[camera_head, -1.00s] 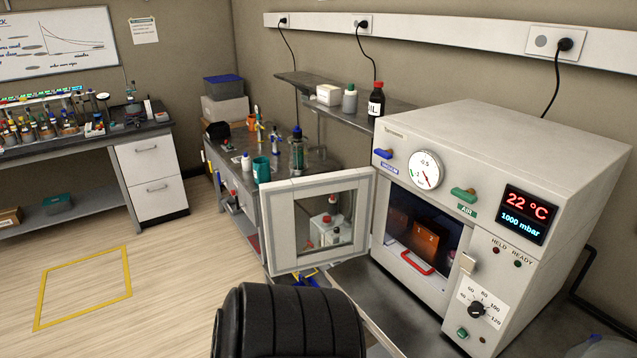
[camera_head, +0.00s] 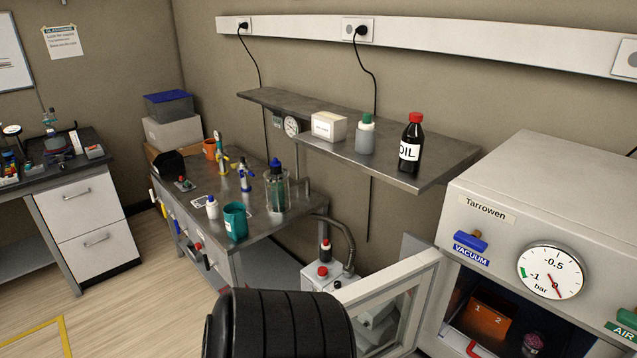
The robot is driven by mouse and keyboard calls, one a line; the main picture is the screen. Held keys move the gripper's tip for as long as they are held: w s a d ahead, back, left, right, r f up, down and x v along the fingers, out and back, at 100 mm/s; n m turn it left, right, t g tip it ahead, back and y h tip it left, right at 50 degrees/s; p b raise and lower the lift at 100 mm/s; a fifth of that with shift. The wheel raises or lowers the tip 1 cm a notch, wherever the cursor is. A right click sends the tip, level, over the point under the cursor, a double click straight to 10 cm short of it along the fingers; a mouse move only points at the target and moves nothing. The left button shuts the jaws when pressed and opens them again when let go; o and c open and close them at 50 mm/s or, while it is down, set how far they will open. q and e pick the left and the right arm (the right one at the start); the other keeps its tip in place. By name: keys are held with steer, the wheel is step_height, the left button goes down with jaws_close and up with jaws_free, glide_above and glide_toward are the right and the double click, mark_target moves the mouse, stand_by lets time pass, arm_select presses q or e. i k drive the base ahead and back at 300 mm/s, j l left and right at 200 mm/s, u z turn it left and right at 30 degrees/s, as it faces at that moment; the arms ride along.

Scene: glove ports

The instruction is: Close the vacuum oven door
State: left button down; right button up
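The vacuum oven (camera_head: 550,195) stands at the right, its front facing left, partly cut off by the frame. Its white-framed glass door (camera_head: 420,300) is swung open to the left, and its lower part is out of frame. Inside the open chamber an orange-brown block marked 1 and 2 (camera_head: 488,316) and a small round dark item (camera_head: 532,343) show. A black ribbed part of my own arm fills the bottom middle and overlaps the door's left edge. Neither gripper's fingers show.
A grey bench (camera_head: 270,228) with a teal mug (camera_head: 235,221) and bottles stands left of the oven. A wall shelf (camera_head: 345,150) holds a dark OIL bottle (camera_head: 411,143). A white pump-like unit (camera_head: 325,276) stands behind the door. Open floor lies at left.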

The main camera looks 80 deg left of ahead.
mark_target(417, 275)
steer(key=k+j, duration=0.1)
steer(key=j, duration=0.35)
steer(key=k+j, duration=0.1)
steer(key=j, duration=0.3)
steer(key=k+j, duration=0.1)
steer(key=j, duration=0.35)
steer(key=k+j, duration=0.15)
steer(key=j, duration=0.3)
steer(key=k+j, duration=0.1)
steer(key=j, duration=0.35)
